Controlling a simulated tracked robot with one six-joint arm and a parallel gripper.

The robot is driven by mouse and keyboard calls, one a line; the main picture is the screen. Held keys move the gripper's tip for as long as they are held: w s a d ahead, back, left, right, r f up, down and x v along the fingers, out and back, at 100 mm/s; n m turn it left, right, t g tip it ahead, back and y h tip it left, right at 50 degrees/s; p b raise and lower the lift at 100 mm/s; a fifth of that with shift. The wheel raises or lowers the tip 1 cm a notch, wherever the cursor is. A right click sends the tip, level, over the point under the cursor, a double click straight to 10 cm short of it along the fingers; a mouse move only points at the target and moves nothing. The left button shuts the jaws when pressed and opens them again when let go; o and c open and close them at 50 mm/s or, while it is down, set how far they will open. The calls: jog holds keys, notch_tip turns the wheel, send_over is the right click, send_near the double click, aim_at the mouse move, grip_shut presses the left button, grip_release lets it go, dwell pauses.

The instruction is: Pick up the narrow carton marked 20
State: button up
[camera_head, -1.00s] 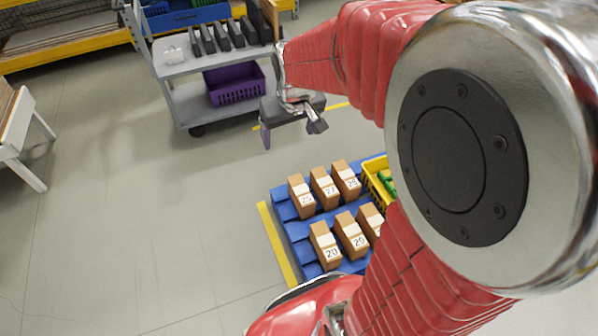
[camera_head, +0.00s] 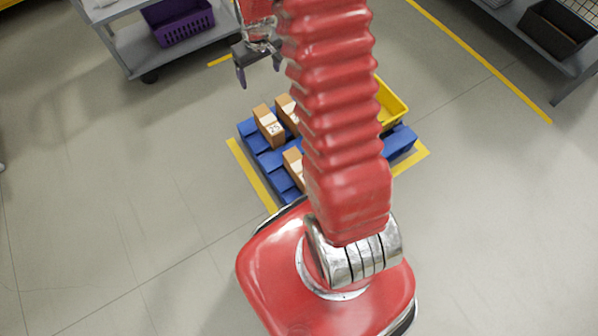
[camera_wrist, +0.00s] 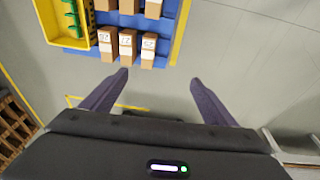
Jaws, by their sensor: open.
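The carton marked 20 stands at the near left corner of the blue pallet (camera_head: 262,143). In the head view only part of this brown carton (camera_head: 292,163) shows beside my arm, its number hidden. In the wrist view it appears to be the right carton of the cut-off top row (camera_wrist: 153,8), its number out of view. My gripper (camera_head: 259,70) is open and empty, beyond the pallet's far edge in the head view. In the wrist view its two fingers (camera_wrist: 158,77) are spread, pointing toward the pallet, with nothing between them.
Cartons marked 25 (camera_wrist: 148,47), 27 (camera_wrist: 127,45) and 26 (camera_wrist: 107,42) stand in the row between my gripper and carton 20. A yellow crate (camera_head: 390,104) with green items sits beside them. A grey cart with a purple basket (camera_head: 180,22) stands behind. Floor left of the pallet is clear.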

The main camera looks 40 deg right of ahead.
jog(key=w+d+f, duration=0.1)
jog(key=d+f, duration=0.3)
jog(key=f, duration=0.8)
jog(key=g, duration=0.2)
send_over(300, 165)
notch_tip(300, 165, down, 32)
jog(key=f, duration=0.1)
jog(key=shift+s+d+r+y, duration=0.1)
jog(key=shift+s+r+y, duration=0.05)
jog(key=shift+r+y, duration=0.15)
jog(key=shift+f, duration=0.2)
jog(key=shift+f, duration=4.15)
jog(key=shift+f, duration=0.1)
